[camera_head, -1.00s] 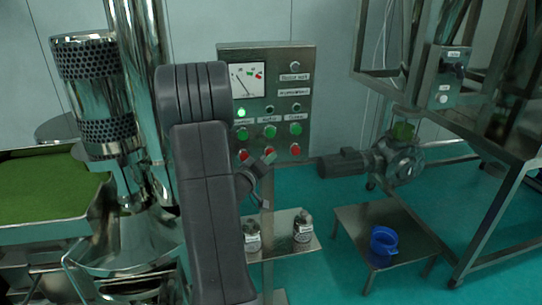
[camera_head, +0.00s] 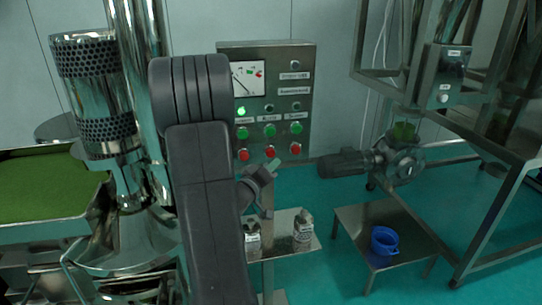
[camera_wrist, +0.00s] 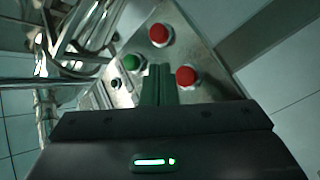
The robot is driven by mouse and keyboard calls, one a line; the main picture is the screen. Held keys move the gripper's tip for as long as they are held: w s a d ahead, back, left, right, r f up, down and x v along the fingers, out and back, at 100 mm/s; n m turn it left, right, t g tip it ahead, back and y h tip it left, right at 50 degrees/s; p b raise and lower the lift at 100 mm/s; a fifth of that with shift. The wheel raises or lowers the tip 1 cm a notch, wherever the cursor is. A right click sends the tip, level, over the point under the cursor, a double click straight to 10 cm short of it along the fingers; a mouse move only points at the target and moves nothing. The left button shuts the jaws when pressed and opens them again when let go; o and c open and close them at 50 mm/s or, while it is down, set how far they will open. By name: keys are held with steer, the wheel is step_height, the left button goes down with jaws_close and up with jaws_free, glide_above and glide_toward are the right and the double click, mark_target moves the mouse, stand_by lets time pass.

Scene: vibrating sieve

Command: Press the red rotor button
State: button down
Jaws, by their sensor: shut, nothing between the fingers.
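The steel control panel (camera_head: 307,105) stands in the middle of the head view. Its lowest row holds red buttons at left (camera_head: 243,154), middle (camera_head: 270,151) and right (camera_head: 296,147); the small labels are too blurred to tell which is the rotor's. My gripper (camera_head: 275,165) is shut and empty, its tips just below the middle red button in the picture. In the wrist view the shut fingers (camera_wrist: 159,72) point at the panel, between a red button (camera_wrist: 186,76) on the right and a green button (camera_wrist: 132,62) on the left. Another red button (camera_wrist: 160,35) lies beyond. Contact with any button cannot be told.
Green buttons (camera_head: 269,130) sit above the red ones, with a lit green lamp (camera_head: 241,112) and a gauge (camera_head: 248,79) higher up. Bottles (camera_head: 303,229) stand on a shelf below. A motor unit (camera_head: 345,163) is to the right, metal sieve equipment (camera_head: 97,95) to the left.

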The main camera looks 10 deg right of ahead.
steer(key=shift+s, duration=1.1)
steer(key=shift+w, duration=0.1)
stand_by(1.0)
